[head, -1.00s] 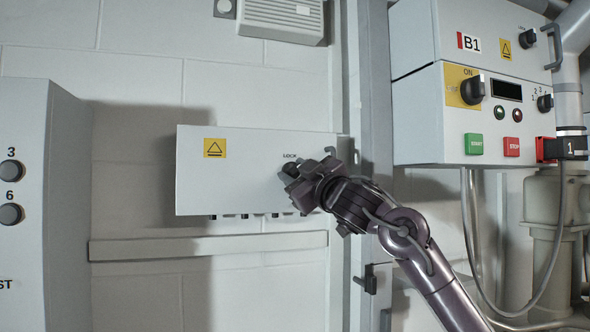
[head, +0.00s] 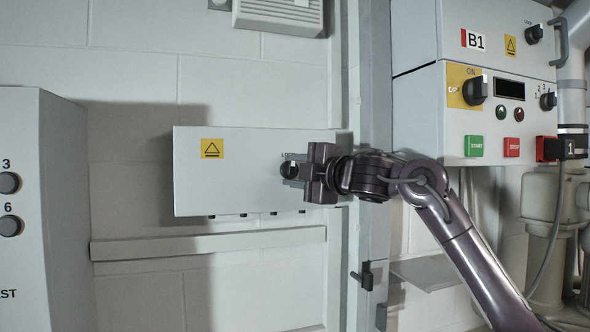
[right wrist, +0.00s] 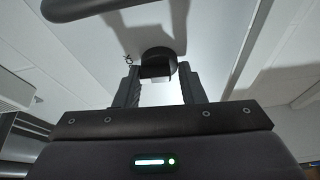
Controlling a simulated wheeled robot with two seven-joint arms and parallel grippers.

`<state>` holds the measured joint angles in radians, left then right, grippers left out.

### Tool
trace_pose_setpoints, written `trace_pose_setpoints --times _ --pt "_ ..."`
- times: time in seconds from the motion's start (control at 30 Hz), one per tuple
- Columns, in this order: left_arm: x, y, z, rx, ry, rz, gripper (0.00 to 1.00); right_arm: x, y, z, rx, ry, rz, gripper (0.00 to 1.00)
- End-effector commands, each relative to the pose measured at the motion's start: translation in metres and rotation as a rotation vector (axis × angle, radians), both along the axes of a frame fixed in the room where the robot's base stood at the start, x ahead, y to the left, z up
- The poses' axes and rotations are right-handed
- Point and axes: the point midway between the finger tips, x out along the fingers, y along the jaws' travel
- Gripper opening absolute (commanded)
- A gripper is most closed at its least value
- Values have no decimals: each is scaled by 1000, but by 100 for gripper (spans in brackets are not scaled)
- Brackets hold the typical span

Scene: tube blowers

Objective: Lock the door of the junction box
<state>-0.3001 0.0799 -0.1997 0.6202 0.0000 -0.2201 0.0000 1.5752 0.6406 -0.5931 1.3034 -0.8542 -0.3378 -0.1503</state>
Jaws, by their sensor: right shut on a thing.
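The junction box (head: 235,185) is the grey wall box with a yellow warning label in the middle of the head view. Its door appears closed. A small black lock knob (head: 288,170) sits on the right part of the door, under a partly covered "LOCK" mark. My right gripper (head: 295,172) reaches it from the right and is shut on the knob. In the right wrist view the black knob (right wrist: 157,65) is between my two fingers (right wrist: 158,88). The gripper body hides part of the door's right side. My left gripper is out of view.
A control cabinet (head: 428,130) with knobs and START and STOP buttons hangs at the right. Another grey panel (head: 65,180) with round buttons stands at the left. A rail (head: 200,244) runs below the junction box. The wall between the left panel and the box is bare.

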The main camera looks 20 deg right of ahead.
Motion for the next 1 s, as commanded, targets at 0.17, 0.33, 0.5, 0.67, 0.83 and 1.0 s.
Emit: trace_pose_setpoints --times 0.17,0.33,0.5,0.67,0.83,1.0 --pt "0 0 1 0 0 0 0 -3 -2 13 -56 -25 -3 13" --pt "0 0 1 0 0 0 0 -3 -1 13 -91 -26 -2 13" --pt "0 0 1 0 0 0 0 -3 -1 12 -103 -26 -1 13" --pt "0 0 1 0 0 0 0 -3 -1 12 -104 -27 -1 13" --pt "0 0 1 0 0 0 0 -3 -1 13 -103 -26 -1 40" --pt "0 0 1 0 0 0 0 -3 0 11 -105 -23 -1 50"
